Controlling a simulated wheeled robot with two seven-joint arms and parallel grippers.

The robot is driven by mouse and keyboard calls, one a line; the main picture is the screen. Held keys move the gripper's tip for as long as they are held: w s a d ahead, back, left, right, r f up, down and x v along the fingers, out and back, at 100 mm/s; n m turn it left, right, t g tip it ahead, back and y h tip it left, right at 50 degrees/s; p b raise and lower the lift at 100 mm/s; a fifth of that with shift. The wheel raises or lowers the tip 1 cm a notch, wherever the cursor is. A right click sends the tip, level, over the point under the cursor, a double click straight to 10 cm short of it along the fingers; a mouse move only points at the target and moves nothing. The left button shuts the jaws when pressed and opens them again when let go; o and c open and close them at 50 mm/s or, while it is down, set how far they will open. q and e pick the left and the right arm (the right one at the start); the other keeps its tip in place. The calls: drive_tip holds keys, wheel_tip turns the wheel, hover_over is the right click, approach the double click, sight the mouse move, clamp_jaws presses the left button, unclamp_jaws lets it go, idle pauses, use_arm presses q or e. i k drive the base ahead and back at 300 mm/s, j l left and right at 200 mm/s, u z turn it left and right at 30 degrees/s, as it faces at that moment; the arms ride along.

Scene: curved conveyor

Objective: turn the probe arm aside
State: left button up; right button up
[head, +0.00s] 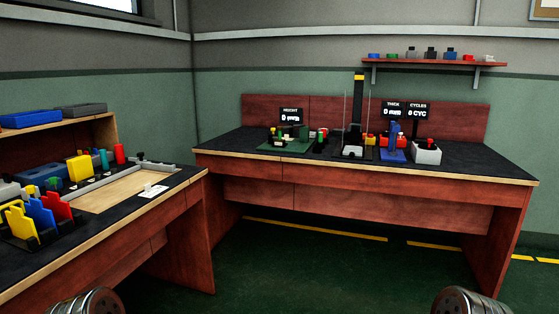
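The bench (475,161) against the far wall holds several small measuring devices. A display marked HEIGHT (291,116) stands at its left, behind a green plate (285,147) carrying small green and black parts. A tall black column with a yellow top (358,105) rises from a grey base near the middle. A blue stand (393,154) is under the THICK display (393,111). The probe arm is too small to tell apart among these devices. Neither gripper is in view; only rounded grey parts of my arms show at the bottom edge.
A grey box with a red button (427,151) stands right of the blue stand. A wall shelf (436,62) holds several small items. The left bench has a wooden tray (115,189) and yellow, blue and red holders (40,212). Open green floor lies before the far bench.

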sight(292, 121)
drive_tip(key=i+j+z, duration=0.15)
drive_tip(key=i, duration=0.9)
